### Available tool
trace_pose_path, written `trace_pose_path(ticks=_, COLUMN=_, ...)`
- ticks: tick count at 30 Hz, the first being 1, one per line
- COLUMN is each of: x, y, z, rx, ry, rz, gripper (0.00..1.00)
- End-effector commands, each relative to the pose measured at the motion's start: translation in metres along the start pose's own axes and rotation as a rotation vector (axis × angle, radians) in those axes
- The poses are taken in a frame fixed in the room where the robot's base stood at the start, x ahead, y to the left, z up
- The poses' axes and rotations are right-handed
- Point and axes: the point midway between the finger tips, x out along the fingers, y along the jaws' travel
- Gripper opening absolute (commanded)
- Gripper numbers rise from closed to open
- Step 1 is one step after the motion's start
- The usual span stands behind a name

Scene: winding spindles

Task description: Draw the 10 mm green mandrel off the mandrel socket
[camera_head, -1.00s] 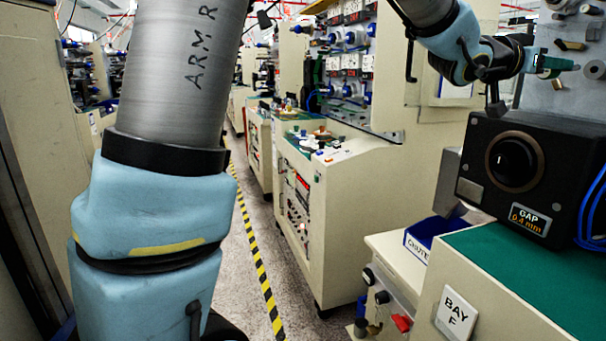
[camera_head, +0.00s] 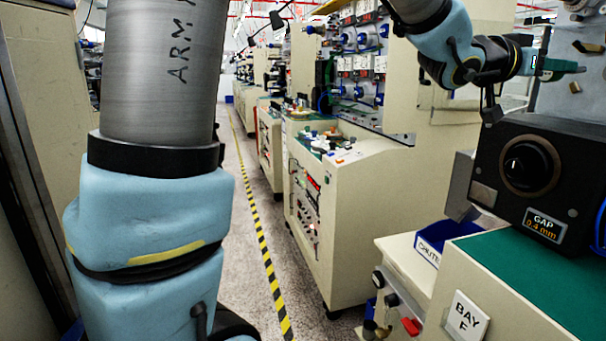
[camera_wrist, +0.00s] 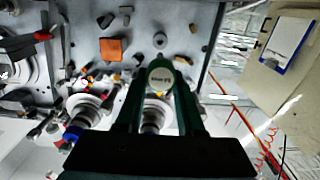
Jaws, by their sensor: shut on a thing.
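My gripper (camera_wrist: 160,84) is shut on a round green piece with a pale label on its end, which I take for the green mandrel (camera_wrist: 161,77). Its two dark green fingers stand either side of it in the wrist view. In the head view my gripper (camera_head: 560,67) is at the upper right, in front of a grey panel, with its tips small and pointing right. The mandrel's length is hidden behind its end face. I cannot make out the mandrel socket or whether the mandrel is still on it.
The grey panel (camera_wrist: 190,20) carries several small parts, including an orange block (camera_wrist: 111,49). White and metal spools (camera_wrist: 88,108) sit close by my fingers. A black gap-gauge box (camera_head: 575,205) stands below my gripper, with a blue chute bin (camera_head: 447,234) to its left.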

Motion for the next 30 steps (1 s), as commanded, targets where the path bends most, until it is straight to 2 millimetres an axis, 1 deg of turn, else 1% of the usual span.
trace_pose_path(ticks=10, x=-0.002, y=0.000, z=-0.001, rx=0.000, ry=0.001, rz=0.000, gripper=0.00)
trace_pose_path(ticks=13, x=-0.005, y=0.000, z=-0.002, rx=0.001, ry=0.002, rz=0.000, gripper=0.00)
trace_pose_path(ticks=30, x=-0.048, y=0.000, z=-0.002, rx=0.000, ry=0.001, rz=0.000, gripper=0.00)
